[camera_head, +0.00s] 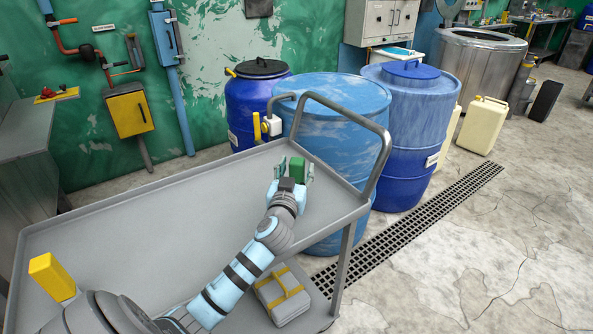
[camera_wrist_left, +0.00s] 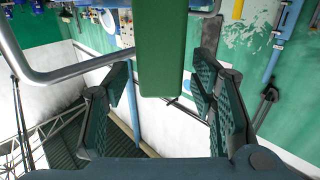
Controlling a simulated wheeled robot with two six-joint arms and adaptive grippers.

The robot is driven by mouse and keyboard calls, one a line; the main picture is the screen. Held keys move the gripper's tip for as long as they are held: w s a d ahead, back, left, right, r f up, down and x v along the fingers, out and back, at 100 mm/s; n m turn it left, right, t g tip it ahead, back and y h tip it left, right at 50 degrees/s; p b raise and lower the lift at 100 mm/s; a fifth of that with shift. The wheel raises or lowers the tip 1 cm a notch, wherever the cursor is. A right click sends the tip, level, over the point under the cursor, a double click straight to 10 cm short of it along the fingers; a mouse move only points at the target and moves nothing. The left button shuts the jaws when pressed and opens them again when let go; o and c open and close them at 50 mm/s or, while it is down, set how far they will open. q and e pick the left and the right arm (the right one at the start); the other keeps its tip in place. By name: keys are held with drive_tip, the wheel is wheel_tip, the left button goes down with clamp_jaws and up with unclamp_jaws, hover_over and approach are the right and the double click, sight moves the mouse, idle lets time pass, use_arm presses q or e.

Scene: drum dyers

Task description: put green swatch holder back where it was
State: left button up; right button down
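The green swatch holder (camera_head: 297,168) is a small upright green block near the far right end of the grey cart's top tray (camera_head: 150,222). In the left wrist view the holder (camera_wrist_left: 160,45) hangs into the picture from the top middle. My left gripper (camera_head: 291,173) is at the holder, with its fingers on either side. In the left wrist view its fingers (camera_wrist_left: 165,100) are apart, and gaps show between them and the holder. The holder's lower part is hidden by the gripper in the head view. My right gripper is not in view.
The cart's raised rim and tubular handle (camera_head: 345,115) stand close beyond the gripper. Blue drums (camera_head: 345,95) stand behind the cart. A yellow block (camera_head: 52,277) is at the tray's left end. A grey case with yellow straps (camera_head: 285,297) is below. The tray's middle is bare.

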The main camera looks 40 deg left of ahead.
use_arm(q)
drive_tip(key=v, duration=1.2)
drive_tip(key=shift+p, duration=0.45)
